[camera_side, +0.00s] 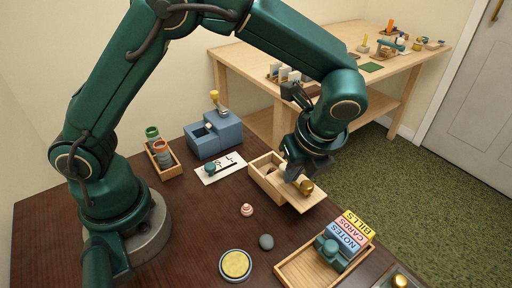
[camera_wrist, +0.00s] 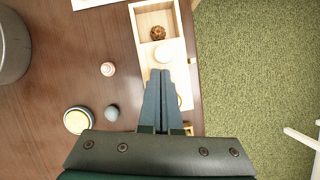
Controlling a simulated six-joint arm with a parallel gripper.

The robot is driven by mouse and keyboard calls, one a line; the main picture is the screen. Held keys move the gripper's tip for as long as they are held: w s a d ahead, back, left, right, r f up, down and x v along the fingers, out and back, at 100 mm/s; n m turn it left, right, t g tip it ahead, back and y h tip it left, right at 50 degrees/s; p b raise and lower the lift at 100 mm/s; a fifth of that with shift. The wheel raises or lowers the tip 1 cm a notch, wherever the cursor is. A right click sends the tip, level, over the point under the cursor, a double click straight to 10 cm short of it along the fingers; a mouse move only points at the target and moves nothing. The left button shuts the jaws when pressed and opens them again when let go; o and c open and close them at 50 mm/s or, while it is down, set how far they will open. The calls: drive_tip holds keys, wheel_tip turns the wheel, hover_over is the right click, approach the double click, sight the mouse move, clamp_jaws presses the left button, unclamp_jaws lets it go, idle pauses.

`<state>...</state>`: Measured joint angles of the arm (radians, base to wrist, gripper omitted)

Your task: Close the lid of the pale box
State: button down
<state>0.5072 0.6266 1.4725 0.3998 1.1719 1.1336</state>
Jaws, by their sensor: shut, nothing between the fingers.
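The pale box (camera_side: 264,181) is a wooden box on the dark table below my wrist. Its flat pale lid (camera_side: 312,201) sits drawn out toward the lower right, leaving one end of the box open. In the wrist view the open part of the box (camera_wrist: 134,22) holds a brown patterned ball (camera_wrist: 157,33). A brass knob (camera_side: 306,187) stands on the lid. A whitish round piece (camera_wrist: 163,54) shows on the lid just ahead of my fingertips. My gripper (camera_wrist: 161,73) is shut and empty, over the lid; I cannot tell whether it touches. The fingers cover part of the lid.
A wooden tray (camera_side: 290,272) with labelled blocks (camera_side: 345,236) stands in front of the lid. A pinkish top (camera_side: 247,210), grey ball (camera_side: 266,242) and yellow-topped disc (camera_side: 235,265) lie left of it. The table edge is close on the right.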

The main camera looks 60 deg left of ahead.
sight(277, 181)
drive_tip(key=shift+a, duration=0.15)
drive_tip(key=a, duration=0.6)
drive_tip(key=shift+a, duration=0.15)
drive_tip(key=shift+r, duration=0.1)
wheel_tip(277, 181, up, 13)
drive_tip(key=s+n, duration=0.2)
drive_tip(key=s, duration=0.1)
drive_tip(key=s+f+n+t+h, duration=0.3)
drive_tip(key=s+n, duration=0.6)
drive_tip(key=n, duration=0.9)
drive_tip(key=shift+s+a+n+t+h, duration=0.3)
drive_tip(key=shift+n+t+h, duration=0.1)
drive_tip(key=shift+t+h, duration=0.25)
